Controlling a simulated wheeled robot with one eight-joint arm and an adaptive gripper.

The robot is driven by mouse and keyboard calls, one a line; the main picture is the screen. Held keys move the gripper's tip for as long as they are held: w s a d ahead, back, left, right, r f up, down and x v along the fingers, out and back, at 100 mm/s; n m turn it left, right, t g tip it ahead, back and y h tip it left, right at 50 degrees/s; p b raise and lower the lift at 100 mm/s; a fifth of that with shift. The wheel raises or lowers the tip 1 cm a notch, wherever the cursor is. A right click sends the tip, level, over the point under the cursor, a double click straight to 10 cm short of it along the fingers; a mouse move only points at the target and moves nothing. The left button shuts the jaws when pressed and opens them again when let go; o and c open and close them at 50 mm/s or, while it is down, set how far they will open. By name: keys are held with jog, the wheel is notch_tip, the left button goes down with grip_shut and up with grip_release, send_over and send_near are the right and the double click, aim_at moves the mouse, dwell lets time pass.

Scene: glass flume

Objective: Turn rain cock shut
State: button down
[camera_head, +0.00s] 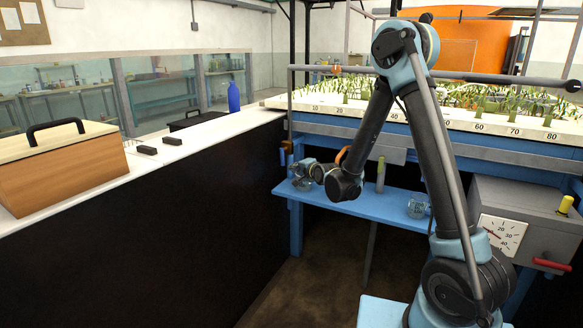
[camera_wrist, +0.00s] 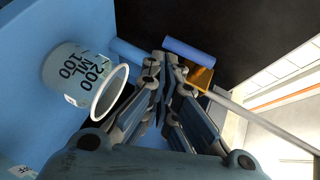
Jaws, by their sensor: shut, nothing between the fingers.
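What looks like the rain cock is a blue cylindrical handle (camera_wrist: 190,50) by a brass-coloured body (camera_wrist: 201,76) and a grey pipe (camera_wrist: 262,122) in the wrist view. In the head view the blue handle (camera_head: 283,156) shows small, left of my gripper. My gripper (camera_wrist: 166,64) is shut and empty. In the wrist view its fingertips appear close beside the blue handle and brass body; I cannot tell whether they touch. In the head view my gripper is small and partly hidden by my wrist, above the blue shelf.
A measuring cup (camera_wrist: 85,80) stands close left of my fingers. The blue shelf (camera_head: 376,203) also holds a glass vessel (camera_head: 418,208) and a greenish cylinder (camera_head: 381,174). The planted flume (camera_head: 455,118) is above; a dark-sided counter (camera_head: 150,225) stands left. A grey gauge box (camera_head: 540,215) is right.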

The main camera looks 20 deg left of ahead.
jog(key=shift+s+d+r+m+g, duration=0.5)
jog(key=shift+s+d+r+m, duration=0.4)
jog(key=shift+s+d+r, duration=1.55)
send_near(283, 156)
jog(key=w+a+f, duration=0.2)
jog(key=w+f, duration=0.2)
jog(key=shift+x, duration=1)
jog(key=shift+a+r, duration=0.15)
jog(key=shift+r, duration=0.05)
jog(key=shift+w+a+f, duration=0.1)
jog(key=shift+w+a, duration=0.15)
jog(key=shift+a, duration=0.15)
